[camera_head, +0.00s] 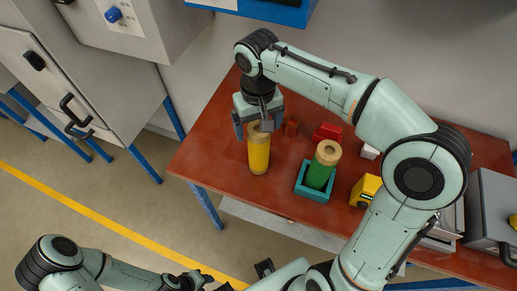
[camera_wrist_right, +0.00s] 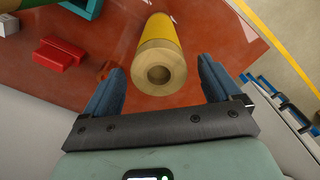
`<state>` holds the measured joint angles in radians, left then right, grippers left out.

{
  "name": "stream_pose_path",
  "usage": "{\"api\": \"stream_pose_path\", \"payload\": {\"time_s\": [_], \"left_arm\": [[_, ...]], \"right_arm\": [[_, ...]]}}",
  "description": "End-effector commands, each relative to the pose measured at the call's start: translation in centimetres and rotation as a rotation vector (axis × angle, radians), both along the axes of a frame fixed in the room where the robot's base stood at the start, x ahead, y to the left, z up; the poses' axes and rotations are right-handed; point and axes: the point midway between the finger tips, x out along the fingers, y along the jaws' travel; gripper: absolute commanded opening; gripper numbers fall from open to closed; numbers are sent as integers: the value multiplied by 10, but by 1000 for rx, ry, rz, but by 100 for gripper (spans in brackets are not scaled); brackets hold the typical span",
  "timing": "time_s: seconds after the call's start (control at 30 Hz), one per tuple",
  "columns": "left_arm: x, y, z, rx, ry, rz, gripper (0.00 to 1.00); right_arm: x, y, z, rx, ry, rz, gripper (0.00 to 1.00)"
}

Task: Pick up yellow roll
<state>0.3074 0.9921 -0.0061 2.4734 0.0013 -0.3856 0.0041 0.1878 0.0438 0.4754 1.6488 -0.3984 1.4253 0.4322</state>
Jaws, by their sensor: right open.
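The yellow roll (camera_head: 259,153) stands upright on the red-brown table, near its left side, with a tan ring-shaped end on top. My right gripper (camera_head: 256,124) is open above it, pointing down. In the right wrist view the yellow roll (camera_wrist_right: 160,56) shows its tan end with a central hole, between and just beyond the two blue fingers of the right gripper (camera_wrist_right: 160,88). I see no contact between fingers and roll. My left arm shows at the lower left of the head view, and its gripper cannot be clearly made out there.
A green roll (camera_head: 322,168) stands in a teal tray (camera_head: 312,194) to the right of the yellow roll. A red block (camera_head: 327,132), a small brown-red part (camera_head: 291,125) and a yellow item (camera_head: 366,190) are nearby. The table's left front corner (camera_head: 190,165) is clear.

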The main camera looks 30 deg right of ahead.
Motion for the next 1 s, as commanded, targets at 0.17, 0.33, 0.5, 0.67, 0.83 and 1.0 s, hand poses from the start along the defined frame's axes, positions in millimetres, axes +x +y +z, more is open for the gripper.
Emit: {"api": "stream_pose_path", "payload": {"time_s": [0.17, 0.33, 0.5, 0.67, 0.83, 1.0], "left_arm": [[-4, 0, -6, 0, 3, 0, 43], [-5, 0, -9, 0, 6, 0, 43], [-5, 0, -9, 0, 6, 0, 43], [-5, 0, -9, 0, 6, 0, 43], [-5, 0, -9, 0, 6, 0, 43], [-5, 0, -9, 0, 6, 0, 43]], "right_arm": [[-6, 0, -27, -1, 5, -1, 91], [-5, 0, -46, -1, 2, 0, 91], [-5, 0, -49, 0, 0, 0, 91], [-5, 0, -48, 0, 0, 0, 74], [-5, 0, -48, 0, 0, 0, 19], [-5, 1, -48, 0, -2, 0, 0]]}}
